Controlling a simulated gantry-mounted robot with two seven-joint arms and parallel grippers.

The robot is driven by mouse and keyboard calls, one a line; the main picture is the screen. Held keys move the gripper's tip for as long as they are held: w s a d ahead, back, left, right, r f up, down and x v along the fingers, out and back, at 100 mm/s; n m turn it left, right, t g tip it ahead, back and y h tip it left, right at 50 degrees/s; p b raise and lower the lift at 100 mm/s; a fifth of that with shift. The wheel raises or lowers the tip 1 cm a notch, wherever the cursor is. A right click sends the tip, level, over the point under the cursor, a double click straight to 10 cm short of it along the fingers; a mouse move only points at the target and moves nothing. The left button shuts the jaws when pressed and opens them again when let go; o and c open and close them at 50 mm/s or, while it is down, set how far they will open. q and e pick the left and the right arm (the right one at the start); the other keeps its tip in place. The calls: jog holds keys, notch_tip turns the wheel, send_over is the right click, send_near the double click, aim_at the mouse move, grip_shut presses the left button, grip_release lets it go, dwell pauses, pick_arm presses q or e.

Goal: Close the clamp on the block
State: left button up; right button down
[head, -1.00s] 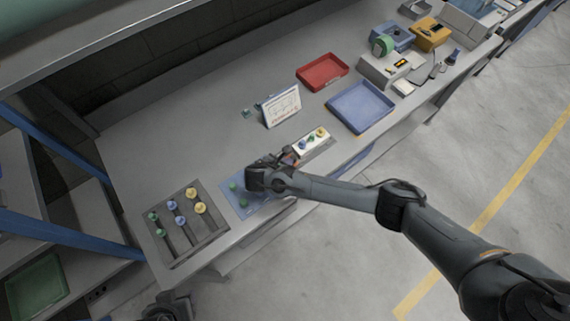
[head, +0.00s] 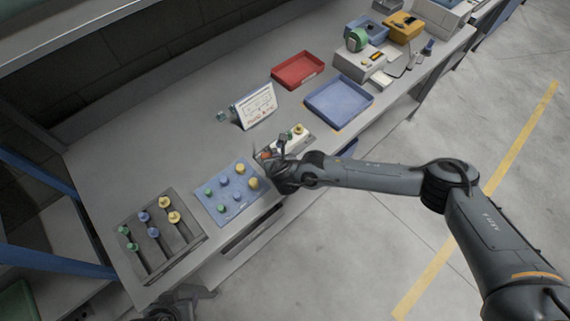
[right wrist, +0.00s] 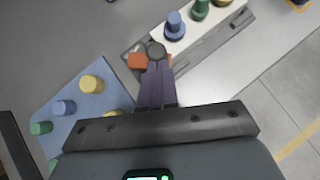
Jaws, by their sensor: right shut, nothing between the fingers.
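The block (head: 303,146) is a long white piece with coloured pegs near the bench's front edge; it also shows in the right wrist view (right wrist: 205,32). At its left end is the clamp, with an orange-red part (right wrist: 138,62) and a dark round knob (right wrist: 156,50). My right gripper (right wrist: 157,72) is shut and empty, its fingertips right by the knob; contact is unclear. In the head view the right gripper (head: 277,158) partly covers the clamp. A dark part of my left arm shows at the bottom edge; its jaw state is unclear.
Left of the clamp lies a blue board (head: 217,204) with several coloured pegs, then a grey slotted rack (head: 178,239). A white sign (head: 257,107) stands behind. A blue tray (head: 361,113) and a red tray (head: 298,83) lie further right. The bench behind the boards is clear.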

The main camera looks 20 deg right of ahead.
jog(key=n+y+b, duration=0.1)
jog(key=b, duration=0.1)
jog(key=w+d+n+y+b, duration=0.1)
jog(key=n+y+b, duration=0.1)
jog(key=b, duration=0.1)
jog(key=d+n+y+b, duration=0.1)
jog(key=n+b, duration=0.1)
jog(key=shift+w+f+g, duration=0.3)
jog(key=shift+w, duration=0.1)
jog(key=shift+w+d+r+n+y+b, duration=0.15)
jog(key=shift+w+n+y+b, duration=0.1)
jog(key=shift+n+y+b, duration=0.45)
jog(key=shift+w+r+b, duration=0.15)
jog(key=shift+w+b, duration=0.2)
jog(key=shift+b, duration=0.25)
jog(key=shift+d, duration=0.1)
jog(key=d+f+v, duration=0.1)
jog(key=v, duration=1.2)
jog(key=shift+s+d+f+p, duration=0.25)
jog(key=shift+s+d+p, duration=0.1)
jog(key=shift+s+p, duration=0.1)
